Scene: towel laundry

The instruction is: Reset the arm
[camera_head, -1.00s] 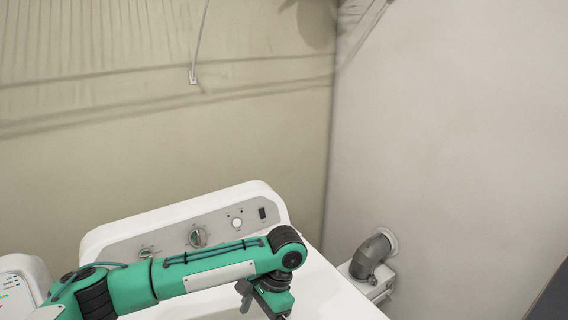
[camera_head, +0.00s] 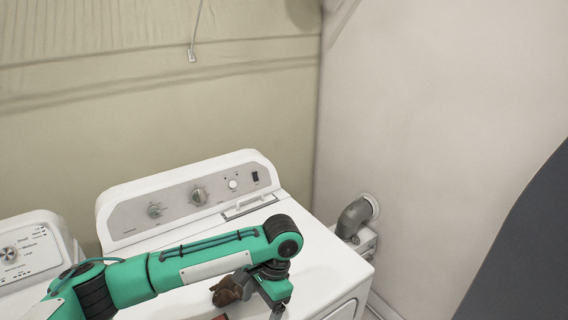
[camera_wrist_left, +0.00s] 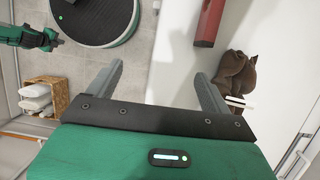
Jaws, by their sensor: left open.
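My left arm reaches in from the lower left in the head view, across the white machine's top (camera_head: 318,262). Its gripper is cut off by the bottom edge there. In the left wrist view my left gripper (camera_wrist_left: 158,72) is open, its two fingers wide apart with nothing between them. A crumpled brown cloth bundle (camera_wrist_left: 236,74) lies to the right of the fingers, apart from them. It also shows in the head view (camera_head: 230,289), on the machine top and partly behind my arm. A green arm of mine with a dark end (camera_wrist_left: 48,42) shows at the far left; its jaws are too small to read.
A second white machine (camera_head: 40,250) stands at left. A grey pipe elbow (camera_head: 355,217) joins the wall on the right. A dark shape (camera_head: 530,250) fills the right edge. In the wrist view, a wooden basket (camera_wrist_left: 60,92) holds white rolled towels, and a red object (camera_wrist_left: 208,22) lies above the fingers.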

